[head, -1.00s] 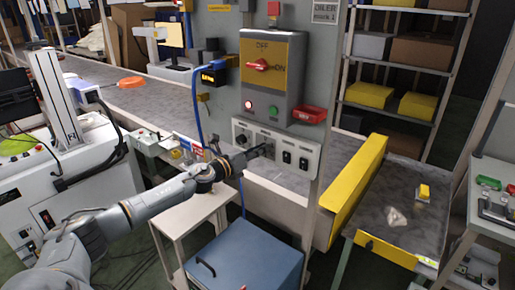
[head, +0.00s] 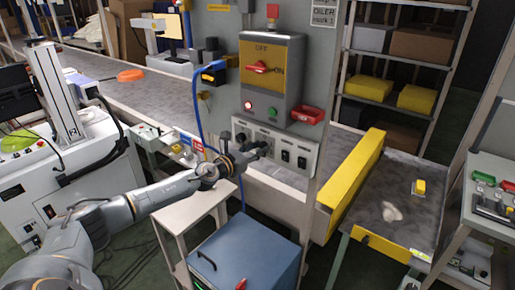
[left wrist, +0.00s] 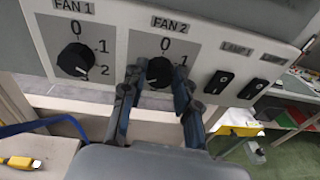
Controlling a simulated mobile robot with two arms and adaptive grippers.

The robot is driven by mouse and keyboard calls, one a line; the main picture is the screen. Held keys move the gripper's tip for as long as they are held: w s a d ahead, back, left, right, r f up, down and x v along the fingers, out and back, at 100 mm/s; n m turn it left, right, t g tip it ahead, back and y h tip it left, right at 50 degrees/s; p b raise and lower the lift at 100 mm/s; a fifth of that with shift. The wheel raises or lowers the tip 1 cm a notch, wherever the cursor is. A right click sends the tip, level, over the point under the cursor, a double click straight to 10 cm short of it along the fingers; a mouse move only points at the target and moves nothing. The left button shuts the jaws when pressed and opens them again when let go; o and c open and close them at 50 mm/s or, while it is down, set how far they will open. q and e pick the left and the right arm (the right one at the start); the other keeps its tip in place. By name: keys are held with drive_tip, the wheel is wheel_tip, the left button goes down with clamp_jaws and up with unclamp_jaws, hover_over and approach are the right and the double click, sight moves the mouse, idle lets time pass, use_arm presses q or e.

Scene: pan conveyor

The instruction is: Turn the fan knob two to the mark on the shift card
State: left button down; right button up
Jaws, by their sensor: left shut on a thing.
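The fan 2 knob (left wrist: 160,72) is a black round knob on the grey panel (left wrist: 125,45), under the label FAN 2, with 0 above it and 1 to its right. My left gripper (left wrist: 160,84) is shut on it, one finger on each side. The fingers hide part of the dial, and I cannot read the pointer surely. The fan 1 knob (left wrist: 76,60) is to the left, its white mark towards 2. In the head view my left gripper (head: 262,149) is at the panel (head: 304,143). I cannot tell where the shift card is.
Two black lamp switches (left wrist: 219,82) are right of the knob. Above the panel is a switch box (head: 270,85) with a red handle. A blue cabinet (head: 248,250) and a small white table (head: 190,212) stand below my arm. A blue cable (head: 197,105) hangs to the left.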

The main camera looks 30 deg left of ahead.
use_arm(q)
drive_tip(key=shift+f, duration=0.1)
drive_tip(key=c, duration=1)
unclamp_jaws()
drive_tip(key=s+a+r, duration=0.1)
drive_tip(key=s, duration=1)
drive_tip(key=shift+s+a, duration=0.25)
drive_tip(key=shift+s, duration=0.15)
